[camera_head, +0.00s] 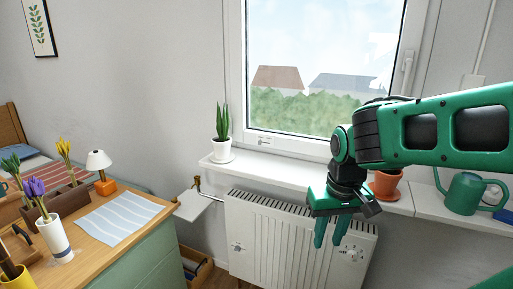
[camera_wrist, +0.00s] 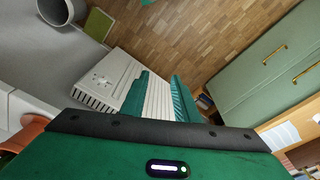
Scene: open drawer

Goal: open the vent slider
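My gripper (camera_head: 330,238) points down in front of the white radiator (camera_head: 268,245), below the window sill. Its two green fingers stand apart with nothing seen between them; they also show apart in the wrist view (camera_wrist: 159,92), with the radiator's ribs (camera_wrist: 156,103) behind. A small pale fitting (camera_head: 237,247) is on the radiator's left front, and another (camera_head: 350,254) is at its right, beside my fingers. A small dark mark (camera_head: 265,141) is on the window's lower frame. I cannot tell which of these is the vent slider.
The sill (camera_head: 275,172) holds a potted plant (camera_head: 222,150), a terracotta pot (camera_head: 386,184) and a green watering can (camera_head: 463,192). A green dresser (camera_head: 140,255) with vases and a lamp stands at the left. The wrist view shows open wooden floor (camera_wrist: 185,40).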

